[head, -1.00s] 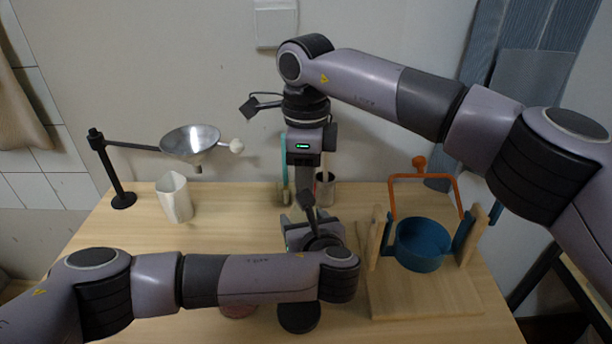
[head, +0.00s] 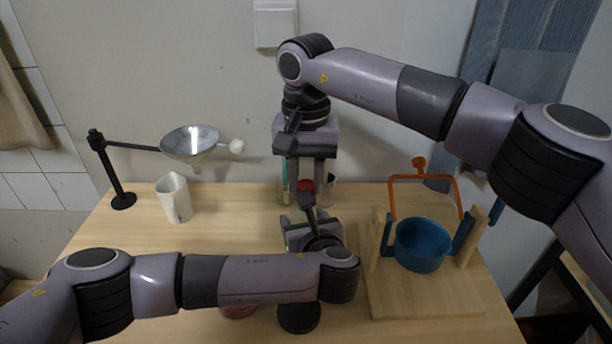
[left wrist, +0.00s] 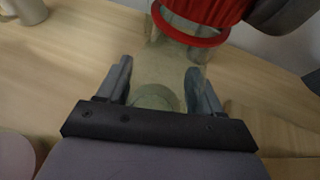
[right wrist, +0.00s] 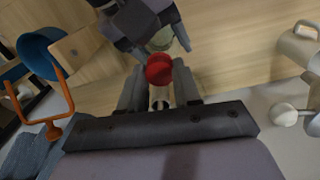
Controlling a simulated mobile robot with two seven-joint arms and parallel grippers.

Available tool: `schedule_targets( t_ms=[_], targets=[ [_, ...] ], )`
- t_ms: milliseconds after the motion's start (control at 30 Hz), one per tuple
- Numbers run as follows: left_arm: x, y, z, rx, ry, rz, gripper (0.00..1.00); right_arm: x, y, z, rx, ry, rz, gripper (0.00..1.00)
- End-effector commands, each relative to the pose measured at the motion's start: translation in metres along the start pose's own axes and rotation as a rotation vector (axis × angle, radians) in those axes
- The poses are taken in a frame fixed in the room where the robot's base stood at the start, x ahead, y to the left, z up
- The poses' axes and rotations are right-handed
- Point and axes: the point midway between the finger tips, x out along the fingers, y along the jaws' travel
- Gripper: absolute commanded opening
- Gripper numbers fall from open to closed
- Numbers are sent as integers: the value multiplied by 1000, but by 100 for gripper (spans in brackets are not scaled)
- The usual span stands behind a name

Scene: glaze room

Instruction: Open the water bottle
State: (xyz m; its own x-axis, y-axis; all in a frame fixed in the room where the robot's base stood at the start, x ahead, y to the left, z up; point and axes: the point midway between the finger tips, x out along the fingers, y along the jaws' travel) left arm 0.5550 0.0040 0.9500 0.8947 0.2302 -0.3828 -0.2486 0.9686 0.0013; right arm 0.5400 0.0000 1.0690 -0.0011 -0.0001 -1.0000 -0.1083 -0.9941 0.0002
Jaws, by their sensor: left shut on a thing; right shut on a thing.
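The water bottle is a clear, greenish bottle (left wrist: 155,97) with a red cap (left wrist: 205,12). My left gripper (left wrist: 158,88) is shut on the bottle's body, with one finger on each side. My right gripper (right wrist: 158,88) is shut on the red cap, which also shows in the right wrist view (right wrist: 159,69). In the head view the cap (head: 305,186) shows between the two grippers, above the left one. A red ring sits just under the cap in the left wrist view; I cannot tell whether the cap is loose. My grippers hide most of the bottle in the head view.
A white mug (head: 173,199) and a funnel (head: 190,143) on a black stand are at the left. A blue pot (head: 421,246) hangs in a wooden stand with an orange handle at the right. A dark disc (head: 298,318) lies near the front. The left table is mostly clear.

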Motion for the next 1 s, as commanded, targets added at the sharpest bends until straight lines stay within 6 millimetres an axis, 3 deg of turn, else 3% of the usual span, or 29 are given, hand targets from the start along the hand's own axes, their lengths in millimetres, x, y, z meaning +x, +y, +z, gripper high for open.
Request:
schedule_targets(
  t_ms=[133, 1000],
  targets=[
    [0, 0, 0, 0, 1, 0, 0, 0, 0, 0, -120, -1, 1, 0],
    [0, 0, 0, 0, 0, 1, 0, -6, 0, 0, -117, 0, 0, 0]
  ],
)
